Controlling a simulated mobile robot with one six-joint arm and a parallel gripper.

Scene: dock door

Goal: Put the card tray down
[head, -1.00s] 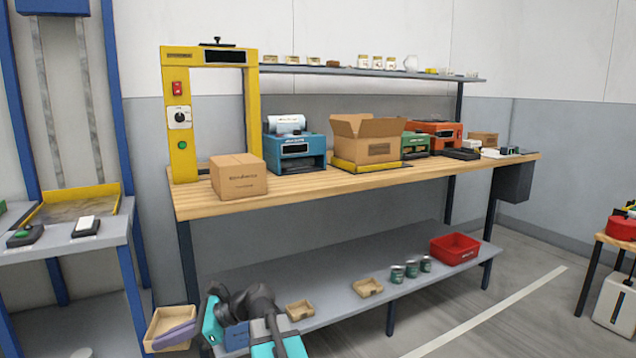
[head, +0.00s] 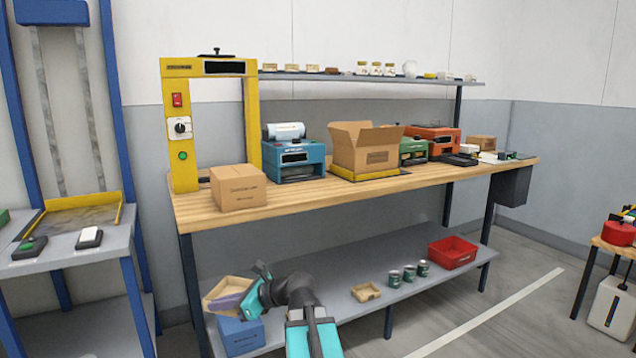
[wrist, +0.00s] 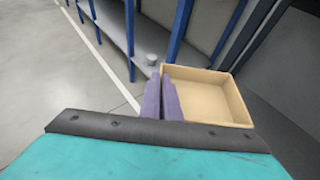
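The card tray (head: 213,301) is a shallow, open, light-brown tray, held in the air at the left front of the packing bench. It looks empty in the wrist view (wrist: 212,100). My gripper (head: 232,302) has purple fingers and is shut on one side wall of the tray. In the wrist view the fingers (wrist: 163,97) stand on either side of the tray's left wall. A similar card tray (head: 367,292) lies on the bench's lower shelf (head: 335,295). Whether the held tray touches anything below cannot be told.
A blue box (head: 240,336) is below the held tray. Several cans (head: 408,273) and a red bin (head: 452,251) stand further right on the lower shelf. The wooden benchtop (head: 300,194) carries a closed carton (head: 238,188), an open carton (head: 365,147) and machines. A yellow frame (head: 180,130) rises at its left end.

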